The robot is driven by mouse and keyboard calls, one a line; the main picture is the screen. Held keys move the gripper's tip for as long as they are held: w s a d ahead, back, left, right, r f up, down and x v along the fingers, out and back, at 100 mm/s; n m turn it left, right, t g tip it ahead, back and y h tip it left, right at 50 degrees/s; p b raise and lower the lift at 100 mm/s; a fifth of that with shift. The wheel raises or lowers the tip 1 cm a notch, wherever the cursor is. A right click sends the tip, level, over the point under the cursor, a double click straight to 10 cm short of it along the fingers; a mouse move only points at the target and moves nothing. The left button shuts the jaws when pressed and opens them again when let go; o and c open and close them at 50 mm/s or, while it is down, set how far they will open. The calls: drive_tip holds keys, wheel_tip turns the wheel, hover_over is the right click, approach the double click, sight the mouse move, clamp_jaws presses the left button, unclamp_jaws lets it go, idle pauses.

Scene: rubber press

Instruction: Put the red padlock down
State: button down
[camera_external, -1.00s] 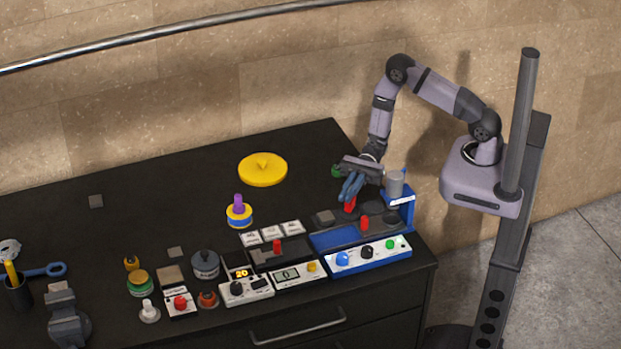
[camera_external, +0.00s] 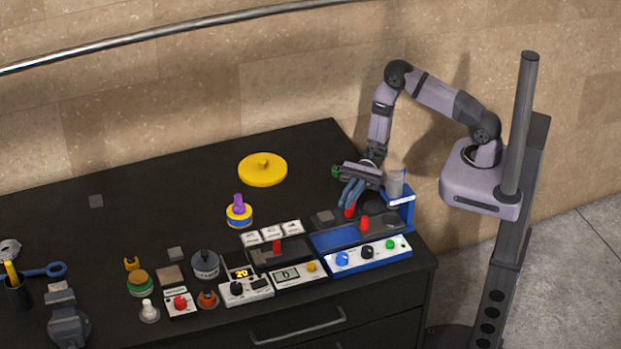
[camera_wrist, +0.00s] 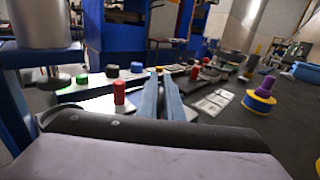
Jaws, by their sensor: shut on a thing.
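My gripper (camera_external: 351,194) points down with its blue-grey fingers close together, just behind the blue press unit at the right of the bench. A small red thing (camera_external: 350,211), which I take for the red padlock, is at its fingertips, low over the dark surface; its shape is too small to make out, and I cannot tell whether it touches the surface. In the wrist view my gripper (camera_wrist: 161,78) shows its two fingers nearly together, and the thing between them is hidden.
A red knob (camera_external: 365,223) stands on the blue press unit (camera_external: 340,239), close in front of my fingers. A grey cylinder (camera_external: 394,183) is to the right. A grey block (camera_external: 325,216) lies to the left.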

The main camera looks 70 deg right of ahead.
drive_tip(key=c, duration=1.9)
unclamp_jaws()
drive_tip(key=shift+r+p, duration=0.7)
drive_tip(key=shift+r, duration=0.1)
drive_tip(key=d+b, duration=0.1)
drive_tip(key=d, duration=0.2)
drive_tip(key=d+b, duration=0.2)
drive_tip(key=d, duration=0.2)
drive_tip(key=d+b, duration=0.1)
drive_tip(key=d, duration=0.3)
drive_tip(key=shift+f, duration=0.25)
drive_tip(key=shift+d+r+b, duration=0.1)
drive_tip(key=shift+d+b, duration=0.25)
drive_tip(key=shift+d, duration=0.15)
